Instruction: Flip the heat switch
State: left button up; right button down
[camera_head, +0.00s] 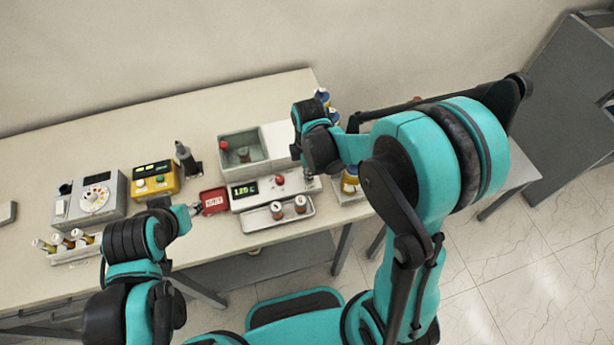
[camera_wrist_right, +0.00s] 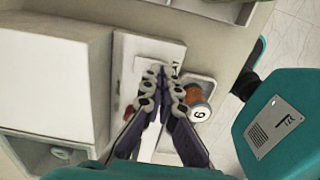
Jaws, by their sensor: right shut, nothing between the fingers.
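The heater unit (camera_head: 262,190) is a low white panel with a green display reading about 120 and a red knob (camera_head: 280,180). My right gripper (camera_head: 310,172) is over its right end. In the right wrist view my right gripper (camera_wrist_right: 162,72) is shut and empty, its fingertips over the white panel (camera_wrist_right: 140,50). A small dark mark shows beside the tips. I cannot make out the heat switch; the fingers may hide it, and contact is unclear. My left gripper (camera_head: 192,210) is beside the red tray (camera_head: 213,201); its opening is too small to judge.
A grey-green open box (camera_head: 243,150) and white block stand behind. A yellow meter (camera_head: 155,180) and dial box stand left.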

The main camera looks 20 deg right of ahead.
jog(key=shift+f+b, duration=0.3)
jog(key=shift+f, duration=0.1)
jog(key=shift+r+p, duration=2.65)
jog(key=shift+r, duration=0.95)
jog(key=shift+s+d+b, duration=0.1)
jog(key=shift+b, duration=0.2)
jog(key=s+d+m+t+b, duration=0.2)
jog(key=s+m+b, duration=0.3)
jog(key=m, duration=0.4)
jog(key=s+d+m+t+b, duration=0.2)
jog(key=s+m+t+b, duration=0.3)
jog(key=m, duration=0.4)
jog(key=shift+d+r+b, duration=0.25)
jog(key=shift+r+b, duration=0.05)
jog(key=shift+b, duration=0.25)
